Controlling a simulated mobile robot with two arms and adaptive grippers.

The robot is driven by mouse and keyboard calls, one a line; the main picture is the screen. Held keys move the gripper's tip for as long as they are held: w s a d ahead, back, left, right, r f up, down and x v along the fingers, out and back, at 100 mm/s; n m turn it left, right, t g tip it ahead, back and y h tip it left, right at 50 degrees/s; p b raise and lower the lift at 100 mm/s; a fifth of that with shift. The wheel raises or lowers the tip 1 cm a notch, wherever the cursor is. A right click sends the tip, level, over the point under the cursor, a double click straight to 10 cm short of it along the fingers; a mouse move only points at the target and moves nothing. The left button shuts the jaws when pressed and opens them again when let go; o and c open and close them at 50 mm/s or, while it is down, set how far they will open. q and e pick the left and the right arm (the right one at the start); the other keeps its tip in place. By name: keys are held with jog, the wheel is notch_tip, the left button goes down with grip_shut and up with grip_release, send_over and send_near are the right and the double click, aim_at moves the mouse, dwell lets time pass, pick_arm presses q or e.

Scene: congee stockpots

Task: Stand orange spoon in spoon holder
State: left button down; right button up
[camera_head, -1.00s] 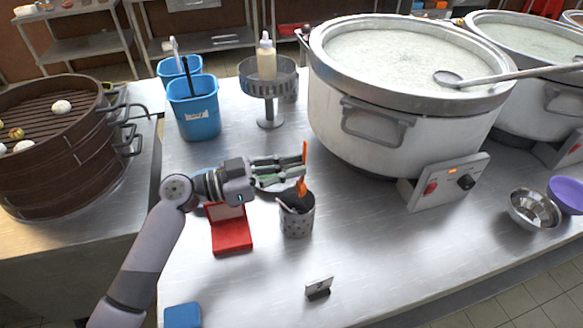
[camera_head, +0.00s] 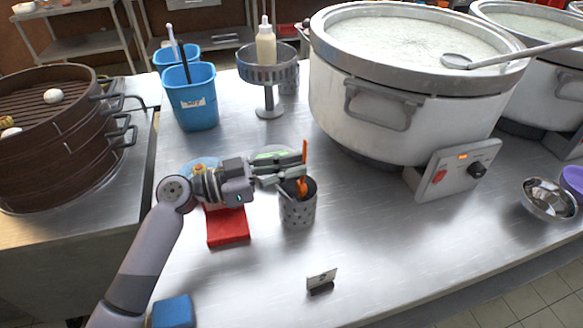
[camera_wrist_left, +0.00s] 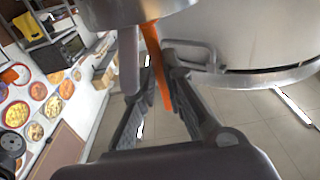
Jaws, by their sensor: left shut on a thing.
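My left gripper (camera_head: 303,170) comes in from the left in the head view and is shut on the orange spoon (camera_head: 304,150). The spoon stands nearly upright, and it also shows between the fingers in the left wrist view (camera_wrist_left: 157,65). The spoon holder (camera_head: 298,210) is a grey perforated cylinder on the steel counter, directly below the fingertips. The spoon's lower end overlaps the holder's dark mouth; how deep it reaches is hidden. A light-coloured utensil handle leans at the holder's left rim. My right gripper is not in view.
A red stand (camera_head: 228,228) is left of the holder, and a small sign (camera_head: 321,280) is in front. A large congee pot (camera_head: 400,110) stands behind right. Blue bins (camera_head: 192,97) and a bottle stand (camera_head: 268,75) are behind. The counter right of the holder is clear.

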pick_arm(q)
jog(key=shift+f, duration=0.25)
jog(key=c, duration=1.6)
grip_release()
jog(key=v, duration=1.2)
